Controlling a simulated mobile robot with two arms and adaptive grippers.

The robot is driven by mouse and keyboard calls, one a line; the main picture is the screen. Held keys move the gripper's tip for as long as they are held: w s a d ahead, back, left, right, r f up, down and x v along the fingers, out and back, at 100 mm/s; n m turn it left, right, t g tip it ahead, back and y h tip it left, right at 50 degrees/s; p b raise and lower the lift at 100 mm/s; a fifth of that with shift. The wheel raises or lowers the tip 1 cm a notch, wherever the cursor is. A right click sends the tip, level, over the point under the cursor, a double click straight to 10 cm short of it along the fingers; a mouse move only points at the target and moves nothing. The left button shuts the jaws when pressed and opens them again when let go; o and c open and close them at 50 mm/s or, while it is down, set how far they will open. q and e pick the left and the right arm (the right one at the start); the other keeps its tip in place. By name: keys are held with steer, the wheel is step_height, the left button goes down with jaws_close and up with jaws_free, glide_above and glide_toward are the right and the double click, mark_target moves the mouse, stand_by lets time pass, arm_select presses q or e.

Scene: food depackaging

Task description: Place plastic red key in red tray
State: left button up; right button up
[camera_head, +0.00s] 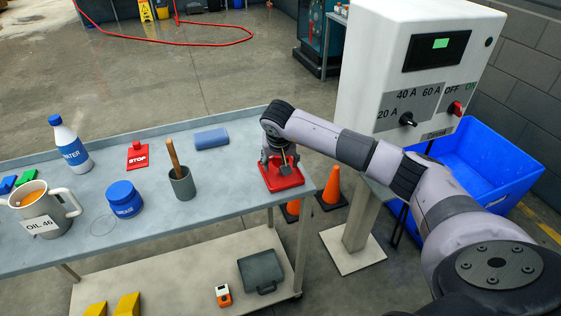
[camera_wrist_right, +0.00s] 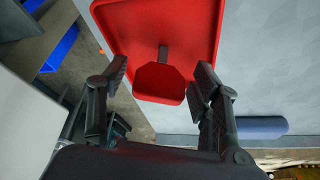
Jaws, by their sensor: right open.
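The red tray (camera_head: 288,184) sits at the right end of the grey table, and it also shows in the wrist view (camera_wrist_right: 203,22). The plastic red key, with a red octagonal head (camera_wrist_right: 160,84) and a short dark shaft, is over the tray in the wrist view. I cannot tell whether it rests on the tray floor or is just above it. My right gripper (camera_head: 279,158) is above the tray, and its open fingers (camera_wrist_right: 162,85) are on either side of the key head, apart from it. My left gripper is not in view.
A control box (camera_head: 410,70) stands to the right.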

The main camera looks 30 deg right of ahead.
steer(key=shift+r, duration=0.25)
steer(key=shift+s+a+r, duration=0.1)
steer(key=shift+r, duration=0.25)
steer(key=b+v, duration=0.2)
steer(key=v, duration=0.9)
steer(key=shift+a, duration=0.15)
